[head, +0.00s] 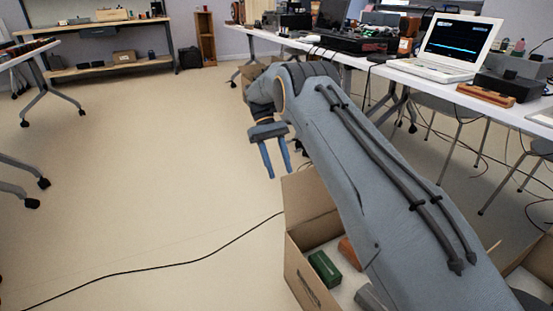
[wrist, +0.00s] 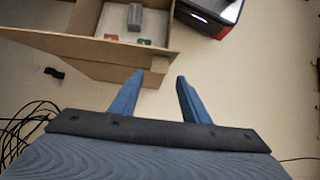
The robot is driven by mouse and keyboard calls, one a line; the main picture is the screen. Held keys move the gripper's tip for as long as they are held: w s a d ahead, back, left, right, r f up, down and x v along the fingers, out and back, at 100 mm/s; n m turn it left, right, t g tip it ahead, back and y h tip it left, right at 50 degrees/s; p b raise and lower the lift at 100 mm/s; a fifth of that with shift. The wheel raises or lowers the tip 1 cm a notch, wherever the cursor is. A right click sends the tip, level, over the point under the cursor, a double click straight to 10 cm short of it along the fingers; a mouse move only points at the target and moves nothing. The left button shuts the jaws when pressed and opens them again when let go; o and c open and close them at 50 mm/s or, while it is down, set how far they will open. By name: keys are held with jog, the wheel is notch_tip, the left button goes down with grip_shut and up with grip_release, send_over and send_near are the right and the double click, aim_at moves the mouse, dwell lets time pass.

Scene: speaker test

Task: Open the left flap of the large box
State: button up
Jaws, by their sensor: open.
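The large cardboard box (head: 300,283) stands on the floor at the lower middle of the head view, partly hidden behind my arm. Its top is open on the visible side, and a brown panel (head: 308,198) rises at its far edge. I cannot tell which panel is the left flap. In the wrist view the box (wrist: 158,72) is at the upper left, with a long panel along its near edge. My gripper (head: 279,173) is open and empty, above and beyond the box; its fingertips (wrist: 160,76) appear just below the box's near corner, apparently not touching it.
Inside the box lie a green block (head: 324,269), an orange item (head: 350,252) and a grey item (head: 369,298). A long table (head: 420,75) with a laptop (head: 453,50) runs along the right. A black cable (head: 160,266) crosses the floor. Floor at left is mostly clear.

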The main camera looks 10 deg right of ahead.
jog(key=v, duration=0.4)
jog(key=shift+b, duration=0.3)
